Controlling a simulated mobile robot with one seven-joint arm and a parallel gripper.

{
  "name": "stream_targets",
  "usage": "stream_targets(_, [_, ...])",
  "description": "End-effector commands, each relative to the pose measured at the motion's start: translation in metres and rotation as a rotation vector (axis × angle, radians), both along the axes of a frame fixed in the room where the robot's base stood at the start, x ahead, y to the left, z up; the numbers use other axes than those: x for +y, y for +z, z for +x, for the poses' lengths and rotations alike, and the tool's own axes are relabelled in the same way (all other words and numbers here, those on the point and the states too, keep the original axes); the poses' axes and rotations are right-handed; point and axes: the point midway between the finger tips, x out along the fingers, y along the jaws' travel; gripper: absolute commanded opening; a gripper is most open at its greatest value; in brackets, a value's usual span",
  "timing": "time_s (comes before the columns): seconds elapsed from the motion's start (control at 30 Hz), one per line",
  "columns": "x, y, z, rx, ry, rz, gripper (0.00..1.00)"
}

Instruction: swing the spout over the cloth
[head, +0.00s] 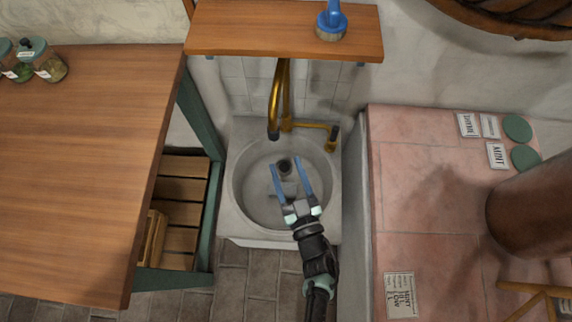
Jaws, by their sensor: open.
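The brass spout (274,105) curves down from under the shelf, and its dark tip hangs over the back of the round grey basin (243,205). A brass side pipe with a dark-ended handle (332,136) stands to its right.
A wooden table (80,150) with jars stands left. A pink tiled counter (420,210) with labels, green discs (517,128) and a large brown vessel (535,205) is right.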

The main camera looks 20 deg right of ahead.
Motion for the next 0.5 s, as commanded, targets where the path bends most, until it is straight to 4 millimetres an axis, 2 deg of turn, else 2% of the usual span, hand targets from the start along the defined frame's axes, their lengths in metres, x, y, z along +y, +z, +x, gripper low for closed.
stream_targets(0.03, [0.001, -0.002, 0.0, -0.002, 0.003, -0.011, 0.49])
stream_targets(0.17, [0.006, -0.009, 0.003, -0.018, 0.03, -0.124, 0.25])
stream_targets(0.3, [0.017, -0.019, 0.006, -0.057, 0.087, -0.391, 0.0])
stream_targets(0.5, [0.032, -0.024, 0.006, -0.129, 0.148, -0.86, 0.0])
